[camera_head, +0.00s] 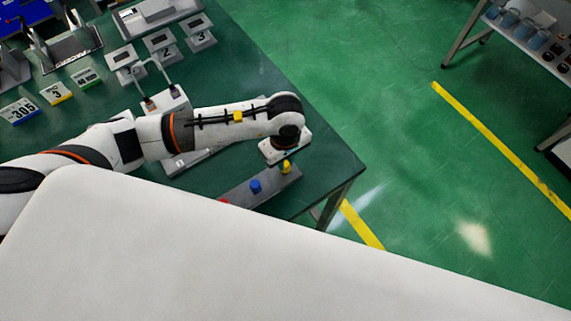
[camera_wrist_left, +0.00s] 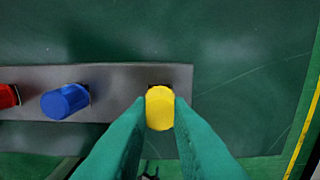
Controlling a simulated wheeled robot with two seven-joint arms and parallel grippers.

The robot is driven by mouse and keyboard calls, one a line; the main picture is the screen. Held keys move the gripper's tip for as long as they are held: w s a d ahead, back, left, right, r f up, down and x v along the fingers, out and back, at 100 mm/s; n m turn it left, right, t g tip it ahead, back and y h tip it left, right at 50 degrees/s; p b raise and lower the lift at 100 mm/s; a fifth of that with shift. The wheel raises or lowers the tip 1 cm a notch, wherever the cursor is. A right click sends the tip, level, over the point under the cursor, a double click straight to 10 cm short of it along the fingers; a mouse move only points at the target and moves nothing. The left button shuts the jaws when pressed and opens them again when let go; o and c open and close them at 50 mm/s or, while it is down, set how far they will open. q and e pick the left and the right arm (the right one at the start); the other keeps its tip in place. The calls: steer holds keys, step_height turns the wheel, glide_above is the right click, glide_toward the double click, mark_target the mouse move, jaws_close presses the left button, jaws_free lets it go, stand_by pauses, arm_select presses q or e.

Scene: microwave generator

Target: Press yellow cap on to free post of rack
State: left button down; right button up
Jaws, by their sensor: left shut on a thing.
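The yellow cap (camera_wrist_left: 160,108) is between the two green fingers of my left gripper (camera_wrist_left: 160,112), which is shut on it. In the head view the yellow cap (camera_head: 286,167) shows below the wrist, over the right end of the grey rack (camera_head: 234,195). The wrist view shows the cap over the right end of the rack (camera_wrist_left: 120,78), with a dark patch just behind it. I cannot tell whether the cap touches the post, which is hidden. A blue cap (camera_wrist_left: 65,101) and a red cap (camera_wrist_left: 8,96) sit on the rack to the left. My right gripper is not in view.
Numbered stands (camera_head: 162,42), small number signs (camera_head: 56,93) and a grey device with a handle (camera_head: 168,97) stand on the green table (camera_head: 255,95). The table's right edge is close to the rack. A shelf with cups (camera_head: 530,35) stands apart at upper right.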

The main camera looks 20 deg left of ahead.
arm_select(q)
steer(key=shift+r+p, duration=1.1)
steer(key=shift+r, duration=1.3)
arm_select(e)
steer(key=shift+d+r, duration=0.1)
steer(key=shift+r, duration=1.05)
arm_select(q)
steer(key=shift+f, duration=0.1)
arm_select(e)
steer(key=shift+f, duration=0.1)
arm_select(q)
steer(key=shift+b, duration=0.35)
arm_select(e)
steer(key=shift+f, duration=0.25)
arm_select(q)
steer(key=s+a+r+m, duration=0.2)
steer(key=a+r+m, duration=0.5)
steer(key=r+m, duration=0.3)
step_height(320, 180, up, 4)
steer(key=shift+s+a+f+b, duration=0.1)
steer(key=shift+s+a+b, duration=0.1)
steer(key=shift+b, duration=0.1)
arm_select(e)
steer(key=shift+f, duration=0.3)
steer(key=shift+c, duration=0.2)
